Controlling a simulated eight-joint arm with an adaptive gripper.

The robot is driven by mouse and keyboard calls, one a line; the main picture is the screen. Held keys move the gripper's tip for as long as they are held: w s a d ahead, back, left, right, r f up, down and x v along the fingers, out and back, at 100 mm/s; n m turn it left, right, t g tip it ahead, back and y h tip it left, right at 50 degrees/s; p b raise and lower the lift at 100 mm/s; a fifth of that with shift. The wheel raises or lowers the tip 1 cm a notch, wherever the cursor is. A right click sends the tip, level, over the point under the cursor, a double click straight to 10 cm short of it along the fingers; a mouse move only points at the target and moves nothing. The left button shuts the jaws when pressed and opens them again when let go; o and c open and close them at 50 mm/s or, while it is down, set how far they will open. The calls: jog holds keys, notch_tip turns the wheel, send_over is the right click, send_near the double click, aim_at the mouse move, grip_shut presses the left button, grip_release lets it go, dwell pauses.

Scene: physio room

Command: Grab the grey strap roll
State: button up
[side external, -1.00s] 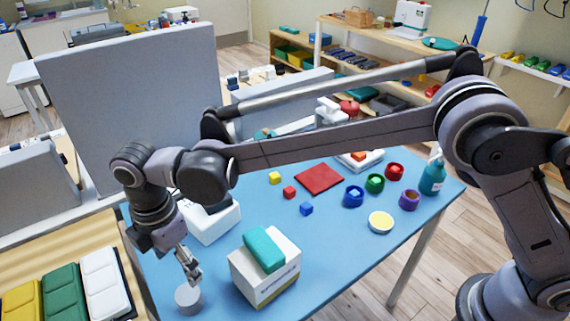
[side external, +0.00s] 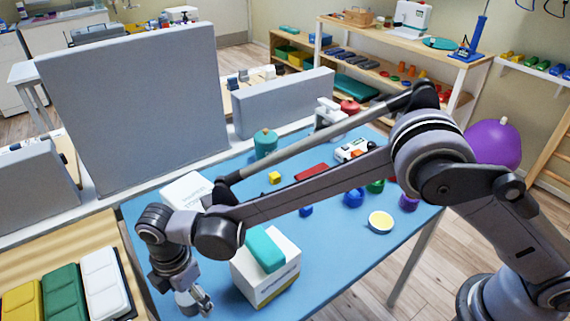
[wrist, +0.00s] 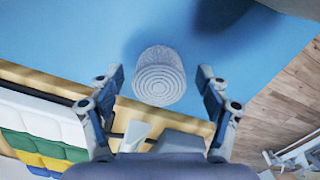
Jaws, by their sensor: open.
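The grey strap roll (wrist: 159,77) stands on the blue table top (wrist: 90,30) near its edge, its spiral end facing my wrist camera. My gripper (wrist: 160,82) is open, with one finger at each side of the roll in the wrist view and gaps between. Neither finger seems to touch it. In the side external view my gripper (side external: 194,299) points down at the table's near left corner, low over the roll. There the fingers largely cover the roll, so the exact height left is hard to tell.
A white box (side external: 281,278) with a teal block (side external: 264,248) on top stands close to the right of my gripper. Another white box (side external: 184,188) is behind my arm. White, green and yellow pads (side external: 105,280) lie at the left.

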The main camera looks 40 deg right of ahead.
jog(key=shift+f, duration=0.25)
jog(key=c, duration=1.2)
jog(key=shift+c, duration=0.3)
jog(key=shift+r, duration=0.15)
